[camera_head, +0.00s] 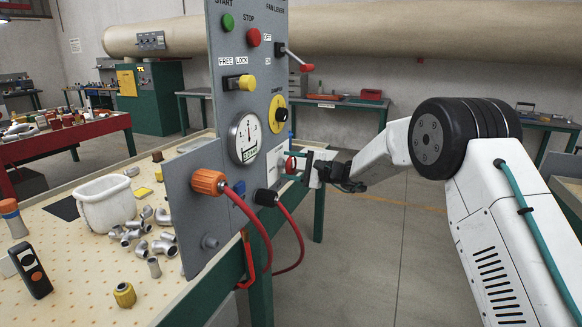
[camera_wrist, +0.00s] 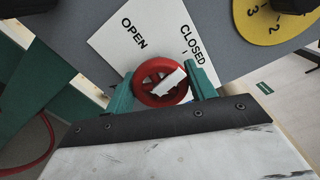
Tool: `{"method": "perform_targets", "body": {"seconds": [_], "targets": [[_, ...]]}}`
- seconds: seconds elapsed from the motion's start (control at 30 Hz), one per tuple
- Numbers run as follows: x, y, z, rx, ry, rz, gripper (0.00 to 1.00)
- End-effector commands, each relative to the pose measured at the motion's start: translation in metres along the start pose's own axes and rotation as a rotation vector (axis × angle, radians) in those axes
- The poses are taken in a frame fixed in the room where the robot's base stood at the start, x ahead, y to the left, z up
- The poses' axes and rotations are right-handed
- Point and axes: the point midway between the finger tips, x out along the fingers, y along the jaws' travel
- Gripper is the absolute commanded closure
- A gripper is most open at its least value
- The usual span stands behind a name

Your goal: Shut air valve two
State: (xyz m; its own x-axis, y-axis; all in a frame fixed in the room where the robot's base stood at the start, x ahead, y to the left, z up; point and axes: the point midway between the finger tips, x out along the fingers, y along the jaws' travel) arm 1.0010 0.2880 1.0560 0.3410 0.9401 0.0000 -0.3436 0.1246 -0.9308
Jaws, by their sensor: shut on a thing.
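A red valve wheel (camera_wrist: 150,85) with a white bar across it sits on a white plate (camera_wrist: 125,38) marked OPEN and CLOSED. In the wrist view the bar slants up to the right, its upper end on the CLOSED side. My gripper (camera_wrist: 160,92) is shut on the wheel, with one teal finger on each side of the rim. In the head view the wheel (camera_head: 290,165) shows at the panel's right edge, partly hidden by my gripper (camera_head: 297,168). I can read no valve number.
The grey panel (camera_head: 205,240) carries a gauge (camera_head: 245,137), a yellow dial (camera_head: 278,114), a red-tipped lever (camera_head: 306,67) and buttons. Red hoses (camera_head: 295,225) hang below the wheel. A white bin (camera_head: 105,205) and metal fittings lie on the bench. Floor at right is clear.

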Motion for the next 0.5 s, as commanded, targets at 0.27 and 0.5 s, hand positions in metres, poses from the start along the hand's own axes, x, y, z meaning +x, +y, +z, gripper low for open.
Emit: {"method": "perform_targets", "body": {"seconds": [0.27,0.5], "targets": [[-0.0013,0.0003,-0.0016,0.156,0.004,0.000,0.68],[-0.0017,0.0003,-0.0018,0.218,0.004,0.000,0.68]]}}
